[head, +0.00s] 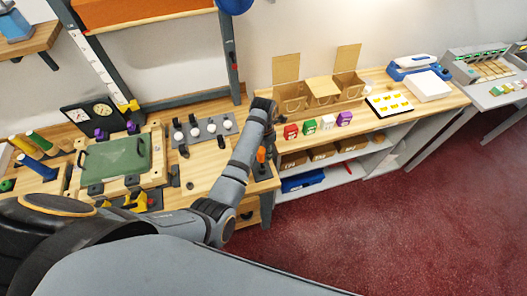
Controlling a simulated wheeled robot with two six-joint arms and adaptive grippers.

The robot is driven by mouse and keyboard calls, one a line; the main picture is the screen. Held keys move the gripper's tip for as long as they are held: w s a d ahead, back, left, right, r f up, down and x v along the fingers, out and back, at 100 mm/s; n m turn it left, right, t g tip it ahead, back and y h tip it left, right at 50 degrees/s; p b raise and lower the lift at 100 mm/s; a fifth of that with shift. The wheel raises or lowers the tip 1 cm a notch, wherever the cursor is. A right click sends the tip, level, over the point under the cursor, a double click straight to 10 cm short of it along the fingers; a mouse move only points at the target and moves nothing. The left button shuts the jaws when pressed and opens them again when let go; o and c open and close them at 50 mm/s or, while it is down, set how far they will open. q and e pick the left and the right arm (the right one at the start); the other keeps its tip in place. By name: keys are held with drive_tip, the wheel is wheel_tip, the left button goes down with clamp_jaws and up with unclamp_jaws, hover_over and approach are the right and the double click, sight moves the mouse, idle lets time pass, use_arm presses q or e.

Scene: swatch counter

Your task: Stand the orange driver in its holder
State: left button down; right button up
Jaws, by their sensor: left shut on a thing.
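The orange driver (261,154) is upright near the right end of the wooden workbench; only its orange handle shows clearly. My left arm reaches up from the bottom of the head view and bends down at the wrist. My left gripper (267,138) is shut on the driver from above. A dark holder (263,172) is directly below the handle. The driver's shaft is too small and hidden to tell how far it is in the holder. My right gripper is not in view.
A grey rack with white-topped pieces (204,130) and a green mat (115,158) lie left of my arm. Red, green, white and purple boxes (291,131) stand right of the gripper, before cardboard boxes (322,91). Red floor is open at lower right.

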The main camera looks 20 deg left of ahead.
use_arm(q)
drive_tip(key=shift+f, duration=0.4)
drive_tip(key=shift+f, duration=0.1)
idle(0.5)
drive_tip(key=shift+f, duration=0.2)
drive_tip(key=shift+f, duration=0.5)
drive_tip(key=shift+f, duration=0.1)
drive_tip(key=shift+f+b, duration=0.2)
drive_tip(key=shift+b, duration=0.1)
drive_tip(key=shift+f, duration=0.35)
drive_tip(key=shift+f, duration=0.15)
